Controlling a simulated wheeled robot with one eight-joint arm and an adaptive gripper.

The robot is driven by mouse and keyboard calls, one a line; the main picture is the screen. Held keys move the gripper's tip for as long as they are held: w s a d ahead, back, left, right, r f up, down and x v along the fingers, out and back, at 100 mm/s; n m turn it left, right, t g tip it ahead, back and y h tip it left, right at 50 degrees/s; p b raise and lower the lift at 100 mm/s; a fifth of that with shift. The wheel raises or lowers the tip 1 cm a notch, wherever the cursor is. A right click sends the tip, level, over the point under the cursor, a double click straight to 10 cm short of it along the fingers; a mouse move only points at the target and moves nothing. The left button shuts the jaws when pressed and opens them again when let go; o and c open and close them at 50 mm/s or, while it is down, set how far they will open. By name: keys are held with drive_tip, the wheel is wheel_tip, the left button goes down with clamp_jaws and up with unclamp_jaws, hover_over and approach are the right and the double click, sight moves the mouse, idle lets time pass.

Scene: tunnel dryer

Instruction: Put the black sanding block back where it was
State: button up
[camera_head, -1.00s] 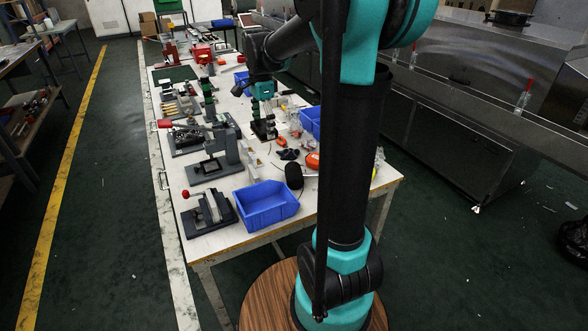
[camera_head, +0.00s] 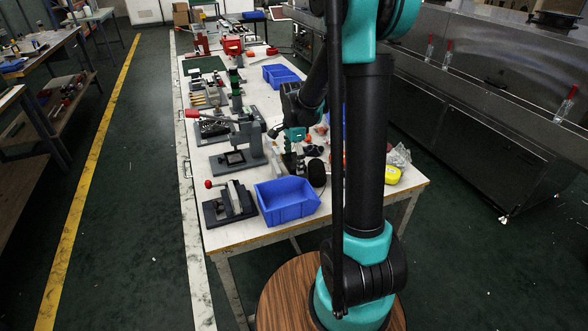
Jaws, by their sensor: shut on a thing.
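My gripper (camera_head: 291,162) points down over the middle of the white table, just behind the blue bin at the near end. It is shut, with the black sanding block between its fingers. The block is small and dark here, and its outline cannot be made out clearly. Whether it touches the table cannot be told. A separate rounded black object (camera_head: 317,173) stands on the table to the right of the gripper, beside the blue bin.
The blue bin (camera_head: 288,217) is at the near end of the table (camera_head: 240,238). A clamp fixture (camera_head: 229,204) stands left of it, a grey press (camera_head: 248,145) behind that. A yellow tape measure (camera_head: 392,175) lies near the right edge. More blue bins stand farther back.

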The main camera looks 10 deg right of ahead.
sight(294, 160)
drive_tip(key=shift+f, duration=1.85)
drive_tip(key=shift+f, duration=0.1)
drive_tip(key=o, duration=1)
wheel_tip(294, 160, up, 12)
drive_tip(key=shift+r, duration=0.1)
